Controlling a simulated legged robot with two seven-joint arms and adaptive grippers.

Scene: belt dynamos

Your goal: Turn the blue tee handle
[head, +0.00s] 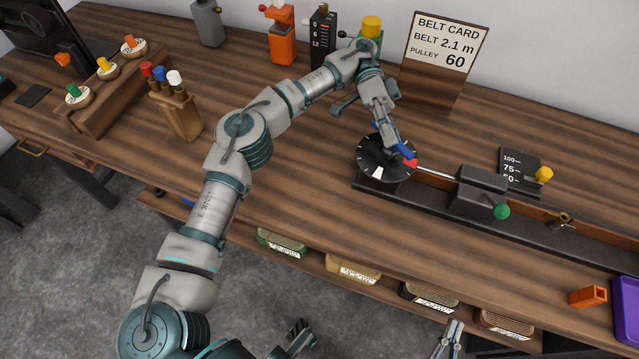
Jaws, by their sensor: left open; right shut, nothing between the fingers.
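The blue tee handle (406,151) sits on top of a round black dial (370,163) with white ticks. One blue end shows at the lower right and a bit of blue at the upper left; its middle is hidden by my gripper. A red mark shows at the dial's right edge and a white pointer near its front. My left gripper (391,143) points down over the dial, open, with its fingers at the handle; I cannot tell whether they touch it. My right gripper (452,338) is shut and empty at the bottom edge, well away from the dial.
A rod runs right from the dial to a dark block with a green knob (501,211) on a black rail. The belt card (445,52) stands behind. A wooden block with colored pegs (177,112) is at left. Bins (354,269) sit on the shelf below.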

